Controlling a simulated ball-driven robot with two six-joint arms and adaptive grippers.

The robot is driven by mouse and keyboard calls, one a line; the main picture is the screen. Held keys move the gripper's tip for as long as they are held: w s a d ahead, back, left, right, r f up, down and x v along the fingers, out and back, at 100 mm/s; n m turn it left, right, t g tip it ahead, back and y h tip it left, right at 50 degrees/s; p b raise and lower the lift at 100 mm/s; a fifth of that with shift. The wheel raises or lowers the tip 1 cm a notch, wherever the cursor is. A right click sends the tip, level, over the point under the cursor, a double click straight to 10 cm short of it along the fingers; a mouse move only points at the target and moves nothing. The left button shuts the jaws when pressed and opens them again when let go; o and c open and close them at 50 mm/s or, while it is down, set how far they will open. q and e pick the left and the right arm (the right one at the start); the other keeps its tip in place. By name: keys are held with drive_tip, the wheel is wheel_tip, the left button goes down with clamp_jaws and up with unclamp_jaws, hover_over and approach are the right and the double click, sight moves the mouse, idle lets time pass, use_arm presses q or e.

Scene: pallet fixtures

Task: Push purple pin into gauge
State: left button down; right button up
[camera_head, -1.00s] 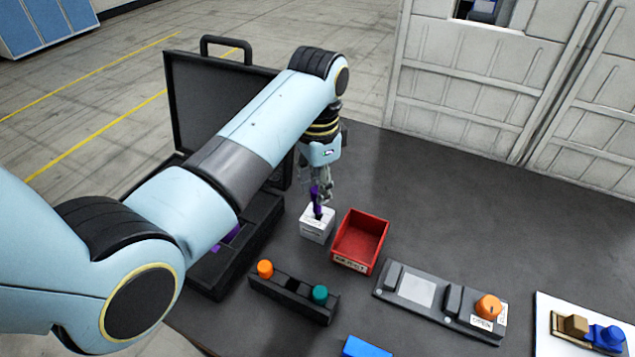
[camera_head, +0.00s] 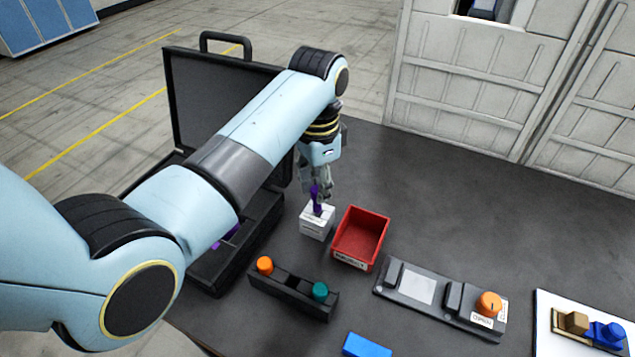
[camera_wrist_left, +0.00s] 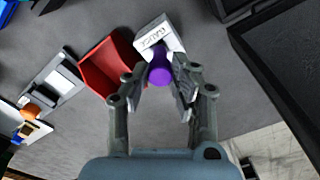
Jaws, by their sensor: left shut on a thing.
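The purple pin (camera_head: 316,193) stands roughly upright over the white gauge block (camera_head: 315,222). My left gripper (camera_head: 320,188) points down and is shut on the pin. In the left wrist view the purple pin (camera_wrist_left: 158,75) sits between the fingers (camera_wrist_left: 155,95), and the labelled gauge (camera_wrist_left: 162,40) lies just beyond it. The pin's lower end meets the top of the gauge; how deep it sits in it I cannot tell. My right gripper is not in view.
A red bin (camera_head: 361,238) stands close to the right of the gauge. An open black case (camera_head: 235,255) lies to the left. In front are a dark fixture (camera_head: 292,291) with orange and teal knobs, a grey fixture (camera_head: 440,300) and a blue block (camera_head: 367,346).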

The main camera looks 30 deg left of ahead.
use_arm(q)
drive_tip(key=shift+f+b, duration=0.3)
drive_tip(key=shift+f, duration=0.55)
drive_tip(key=c, duration=1)
unclamp_jaws()
drive_tip(key=o, duration=0.4)
drive_tip(key=shift+r, duration=0.1)
